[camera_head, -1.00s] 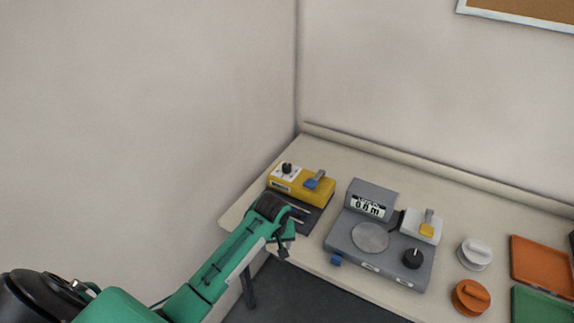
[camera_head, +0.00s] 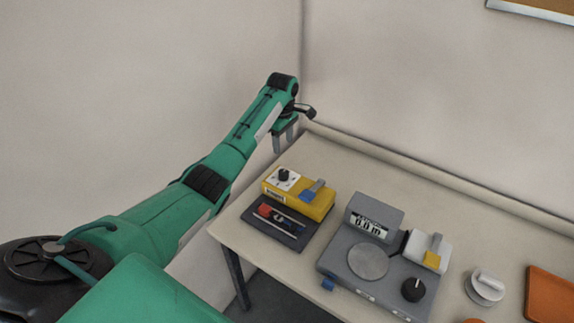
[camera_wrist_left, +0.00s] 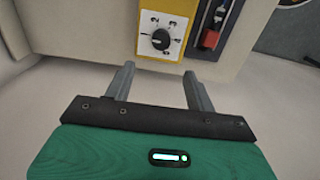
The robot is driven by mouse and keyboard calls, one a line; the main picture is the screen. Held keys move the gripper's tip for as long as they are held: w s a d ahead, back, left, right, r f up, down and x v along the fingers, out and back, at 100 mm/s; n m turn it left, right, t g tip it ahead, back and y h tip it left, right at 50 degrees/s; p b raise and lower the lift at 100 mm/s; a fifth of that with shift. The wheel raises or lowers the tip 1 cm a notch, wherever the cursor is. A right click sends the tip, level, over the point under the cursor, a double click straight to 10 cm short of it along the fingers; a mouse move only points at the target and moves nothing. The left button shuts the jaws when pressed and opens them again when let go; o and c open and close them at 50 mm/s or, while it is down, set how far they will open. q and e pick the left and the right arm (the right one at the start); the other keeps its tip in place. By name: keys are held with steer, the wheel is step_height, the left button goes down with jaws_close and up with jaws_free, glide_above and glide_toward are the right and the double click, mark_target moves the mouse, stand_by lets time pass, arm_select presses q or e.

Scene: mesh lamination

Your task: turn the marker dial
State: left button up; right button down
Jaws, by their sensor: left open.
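The marker dial is a black knob (camera_head: 284,174) on a white plate at the left end of a yellow box (camera_head: 312,201). In the left wrist view the knob (camera_wrist_left: 161,39) sits on its marked white plate, beyond the fingertips and between their lines. My left gripper (camera_head: 286,142) is open and empty, fingers pointing down, raised above and behind the yellow box. Its two fingers (camera_wrist_left: 158,78) are spread apart and do not touch the knob. My right gripper is not in view.
A dark tray (camera_head: 296,242) with a red-and-blue marker (camera_head: 276,215) lies in front of the box. A grey device (camera_head: 335,252) with a display, round plate and black knob (camera_head: 413,289) stands to the right. A white handled piece (camera_head: 485,286) and an orange tray (camera_head: 548,300) are farther right.

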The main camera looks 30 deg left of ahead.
mark_target(283, 172)
arm_select(q)
steer(key=f, duration=0.1)
steer(key=f+p, duration=0.1)
steer(key=f, duration=0.3)
steer(key=shift+s+d, duration=0.1)
steer(key=shift+s, duration=0.2)
step_height(283, 172, down, 6)
steer(key=shift+w+f+p, duration=0.1)
steer(key=shift+w+p, duration=0.05)
steer(key=shift+p, duration=0.4)
steer(key=shift+f, duration=0.85)
steer(key=c, duration=0.9)
steer(key=shift+c, duration=0.3)
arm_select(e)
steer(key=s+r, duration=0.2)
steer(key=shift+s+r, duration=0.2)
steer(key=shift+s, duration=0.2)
